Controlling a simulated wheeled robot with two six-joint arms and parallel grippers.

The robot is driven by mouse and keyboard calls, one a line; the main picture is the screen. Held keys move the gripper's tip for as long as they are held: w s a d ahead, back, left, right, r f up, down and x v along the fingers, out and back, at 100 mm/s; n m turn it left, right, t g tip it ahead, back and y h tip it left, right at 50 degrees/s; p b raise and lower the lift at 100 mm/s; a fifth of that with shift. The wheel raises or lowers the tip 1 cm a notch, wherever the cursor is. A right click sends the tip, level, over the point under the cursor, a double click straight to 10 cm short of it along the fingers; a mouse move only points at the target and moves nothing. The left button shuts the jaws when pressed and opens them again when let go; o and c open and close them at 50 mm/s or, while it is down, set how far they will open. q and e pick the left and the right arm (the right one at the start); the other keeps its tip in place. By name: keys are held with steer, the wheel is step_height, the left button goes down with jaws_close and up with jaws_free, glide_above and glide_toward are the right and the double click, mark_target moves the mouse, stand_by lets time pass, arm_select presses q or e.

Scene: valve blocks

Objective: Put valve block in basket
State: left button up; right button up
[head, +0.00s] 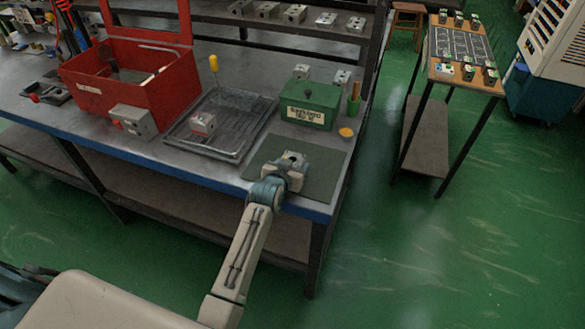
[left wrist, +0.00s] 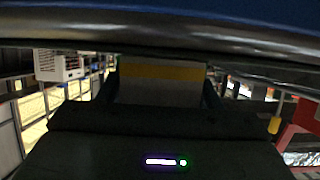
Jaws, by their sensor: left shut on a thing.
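My left gripper (head: 285,172) is over the dark green mat at the front right of the workbench. It is shut on a grey valve block (head: 294,158) with a dark opening on top. In the left wrist view the held block (left wrist: 160,88) shows between the fingers as a grey face with a yellow band. A shallow dark grey metal basket (head: 238,147) lies left of the mat. Another grey block with a red part (head: 203,124) sits inside it. My right gripper is not in view.
A red toolbox (head: 125,90) and a grey block (head: 133,121) are left of the basket. A yellow-handled tool (head: 213,64) stands behind the basket.

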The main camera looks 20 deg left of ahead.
arm_select(q)
steer(key=o, duration=1.3)
steer(key=shift+r, duration=0.1)
